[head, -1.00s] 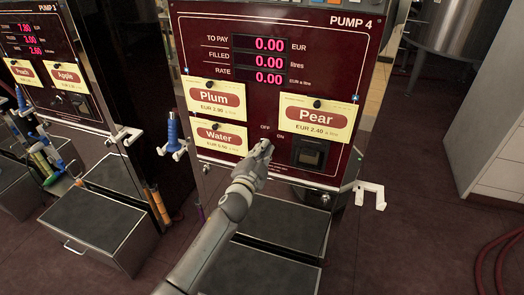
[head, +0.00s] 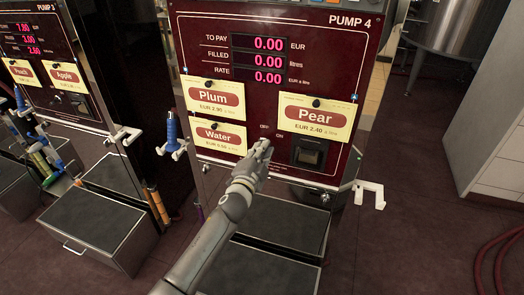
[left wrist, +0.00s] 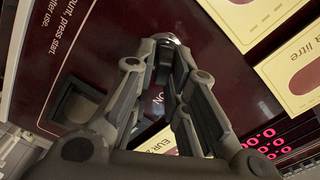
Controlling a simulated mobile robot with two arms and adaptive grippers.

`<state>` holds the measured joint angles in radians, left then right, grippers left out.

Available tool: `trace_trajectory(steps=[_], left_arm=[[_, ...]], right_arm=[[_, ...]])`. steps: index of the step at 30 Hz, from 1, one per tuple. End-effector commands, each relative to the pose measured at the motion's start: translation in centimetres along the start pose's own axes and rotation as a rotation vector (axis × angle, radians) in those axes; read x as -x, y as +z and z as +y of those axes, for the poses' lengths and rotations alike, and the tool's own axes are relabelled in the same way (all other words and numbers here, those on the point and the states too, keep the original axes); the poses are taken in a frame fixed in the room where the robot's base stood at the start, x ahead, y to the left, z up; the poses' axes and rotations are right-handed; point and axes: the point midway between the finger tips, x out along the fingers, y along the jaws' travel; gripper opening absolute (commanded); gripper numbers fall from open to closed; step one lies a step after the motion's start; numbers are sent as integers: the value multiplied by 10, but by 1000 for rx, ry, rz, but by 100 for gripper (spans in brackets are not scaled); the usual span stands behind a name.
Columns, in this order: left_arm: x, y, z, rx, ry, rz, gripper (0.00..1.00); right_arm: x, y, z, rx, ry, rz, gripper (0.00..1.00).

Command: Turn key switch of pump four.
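Pump four (head: 348,105) stands upright in the middle of the head view, with a dark red front panel. Its key switch sits by the small OFF and ON labels, behind my fingers, and is hidden in the head view. My left gripper (head: 264,146) is at the panel just below these labels. In the left wrist view my left gripper (left wrist: 162,55) points at the panel, its fingers a small gap apart, with the ON label showing between them. A shiny metal bit shows at the fingertips; whether they grip the key is unclear. My right gripper is out of view.
Price cards for Plum (head: 215,97), Water (head: 219,137) and Pear (head: 316,117) surround the switch area. A black slot unit (head: 309,153) is just right of my gripper. A white bracket (head: 370,194) juts out at the right. Pump three (head: 62,50) stands left.

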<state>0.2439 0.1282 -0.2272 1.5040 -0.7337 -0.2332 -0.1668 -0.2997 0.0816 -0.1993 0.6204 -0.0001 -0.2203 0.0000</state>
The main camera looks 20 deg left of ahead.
Motion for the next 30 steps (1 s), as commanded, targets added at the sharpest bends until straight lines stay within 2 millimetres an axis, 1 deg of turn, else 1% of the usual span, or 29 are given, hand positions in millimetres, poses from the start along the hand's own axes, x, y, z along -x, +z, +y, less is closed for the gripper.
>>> trace_trajectory(steps=[1, 3, 13, 17, 20, 30], left_arm=[[0, 0, 0, 1, 0, 0, 25], [0, 0, 0, 1, 0, 0, 32], [1, 0, -1, 3, -1, 0, 32], [9, 0, 0, 3, -1, 0, 32], [22, 0, 0, 3, 0, 0, 32], [82, 1, 1, 4, 1, -1, 32]], right_arm=[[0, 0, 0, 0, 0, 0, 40], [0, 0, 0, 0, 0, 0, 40], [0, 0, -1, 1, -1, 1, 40], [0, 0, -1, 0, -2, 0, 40], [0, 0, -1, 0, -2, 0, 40], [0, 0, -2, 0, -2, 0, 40]])
